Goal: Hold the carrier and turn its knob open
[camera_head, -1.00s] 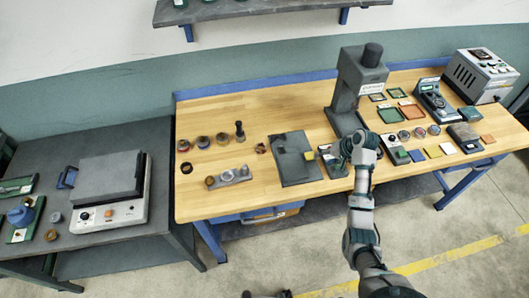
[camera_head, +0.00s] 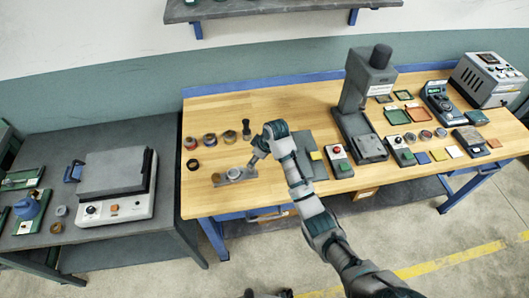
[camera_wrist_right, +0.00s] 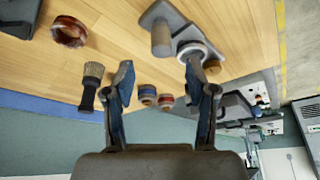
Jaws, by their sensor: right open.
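The carrier (camera_head: 231,177) is a small grey plate lying near the front of the wooden bench in the head view. In the right wrist view the carrier (camera_wrist_right: 176,15) has an upright grey post (camera_wrist_right: 161,38), a pale ring (camera_wrist_right: 199,50) and a brown knob (camera_wrist_right: 213,68) at its end. My right gripper (camera_head: 256,157) is just right of the carrier and partly covers that end. In the right wrist view my right gripper (camera_wrist_right: 160,70) is open and empty, with one fingertip near the ring. My left gripper is not in view.
A grey press (camera_head: 366,90) stands right of my arm. A side table with a lidded machine (camera_head: 113,180) is at left. Bare bench lies behind the jars.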

